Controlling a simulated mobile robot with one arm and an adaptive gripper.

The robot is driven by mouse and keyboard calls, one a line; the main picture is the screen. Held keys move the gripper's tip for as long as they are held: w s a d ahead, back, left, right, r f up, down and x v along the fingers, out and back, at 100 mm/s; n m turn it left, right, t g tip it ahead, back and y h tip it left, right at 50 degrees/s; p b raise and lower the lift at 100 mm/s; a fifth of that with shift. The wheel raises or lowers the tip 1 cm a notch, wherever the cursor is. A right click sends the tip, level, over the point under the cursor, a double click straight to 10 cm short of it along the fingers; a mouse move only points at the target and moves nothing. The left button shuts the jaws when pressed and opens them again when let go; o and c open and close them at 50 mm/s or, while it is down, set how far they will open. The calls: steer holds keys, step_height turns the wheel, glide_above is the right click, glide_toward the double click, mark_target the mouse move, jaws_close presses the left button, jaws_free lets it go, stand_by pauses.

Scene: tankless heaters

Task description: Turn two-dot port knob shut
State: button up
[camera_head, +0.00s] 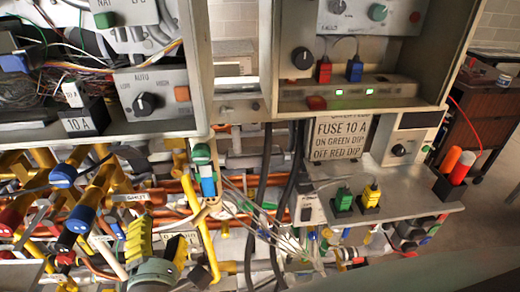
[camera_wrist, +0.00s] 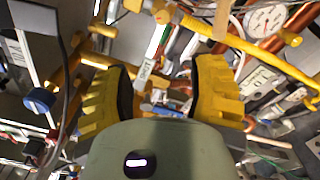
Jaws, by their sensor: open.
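My gripper (camera_head: 160,232) is at the lower left of the head view, with its yellow fingers spread and nothing between them. It also shows in the wrist view (camera_wrist: 161,78), open over a blurred jumble of pipes. Blue knobs (camera_head: 62,175) and (camera_head: 80,218) sit on the yellow pipes left of my gripper, and a red knob (camera_head: 10,217) is further left. A blue knob (camera_wrist: 41,100) shows left of the fingers in the wrist view. I cannot make out a two-dot mark, so which knob is the two-dot port knob cannot be told.
Yellow and copper pipes crowd the space around my gripper. Loose wires (camera_head: 250,210) and black hoses (camera_head: 262,185) run to its right. A shelf (camera_head: 415,205) holds green and yellow plugs. Open heater boxes with a dial (camera_head: 146,103) stand above. Bare floor shows at far right.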

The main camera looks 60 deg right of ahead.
mark_target(177, 175)
steer(key=shift+g+h, duration=0.3)
steer(key=p+x, duration=0.1)
steer(key=x, duration=0.3)
steer(key=p+x, duration=0.2)
steer(key=x, duration=0.3)
steer(key=p+x, duration=0.2)
steer(key=x, duration=0.3)
steer(key=shift+s+d+r, duration=0.2)
steer(key=shift+d+r, duration=0.05)
steer(key=shift+d, duration=0.25)
steer(key=shift+w+d+f+p, duration=0.1)
steer(key=shift+w+d+p, duration=0.25)
steer(key=shift+w+d, duration=0.1)
jaws_close()
